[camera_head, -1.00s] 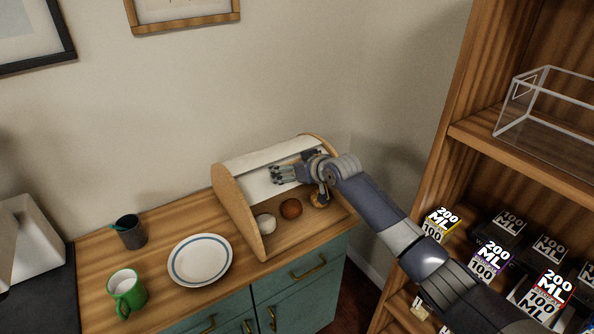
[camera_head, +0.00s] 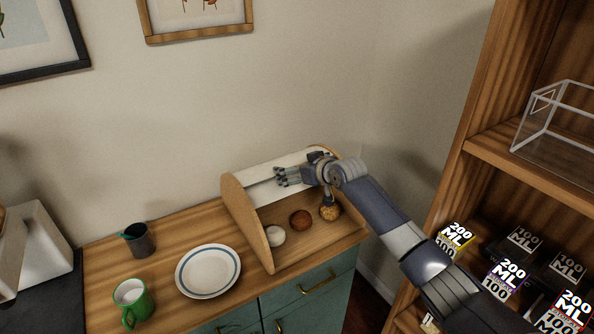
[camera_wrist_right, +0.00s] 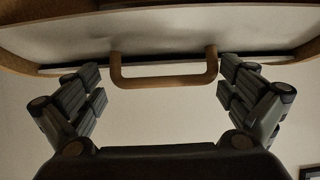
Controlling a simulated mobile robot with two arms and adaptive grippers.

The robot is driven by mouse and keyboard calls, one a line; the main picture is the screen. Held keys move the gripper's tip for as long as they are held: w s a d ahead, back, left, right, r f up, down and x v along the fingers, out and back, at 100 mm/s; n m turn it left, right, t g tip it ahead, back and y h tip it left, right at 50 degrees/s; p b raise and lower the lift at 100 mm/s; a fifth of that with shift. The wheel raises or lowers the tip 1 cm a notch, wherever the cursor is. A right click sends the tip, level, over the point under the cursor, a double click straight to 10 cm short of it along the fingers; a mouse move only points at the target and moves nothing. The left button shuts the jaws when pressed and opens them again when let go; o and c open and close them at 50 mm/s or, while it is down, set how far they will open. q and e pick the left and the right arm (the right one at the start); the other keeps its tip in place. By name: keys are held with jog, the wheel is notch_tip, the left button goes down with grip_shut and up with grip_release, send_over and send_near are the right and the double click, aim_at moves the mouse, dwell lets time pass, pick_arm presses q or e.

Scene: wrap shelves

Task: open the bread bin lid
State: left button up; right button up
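The bread bin (camera_head: 248,220) stands on the wooden counter, with wooden sides and a white lid (camera_head: 262,170). The lid is raised, leaving the front open. A pale roll (camera_head: 274,236), a reddish-brown roll (camera_head: 300,219) and a tan one (camera_head: 330,212) show inside. My right gripper (camera_head: 283,177) is at the lid's lower edge. In the right wrist view, its fingers (camera_wrist_right: 163,95) are spread wide on both sides of the lid's wooden handle (camera_wrist_right: 163,82), apart from each other. Whether they touch the handle is unclear. My left gripper is not in view.
A white plate with a blue ring (camera_head: 208,271), a green mug (camera_head: 132,303) and a dark cup (camera_head: 138,240) stand left of the bin. A wooden shelf (camera_head: 480,150) with boxes and a clear case (camera_head: 565,125) is at the right, close to my right arm.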

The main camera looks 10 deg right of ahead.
jog(key=shift+f, duration=0.2)
jog(key=shift+s, duration=0.1)
jog(key=v, duration=1.2)
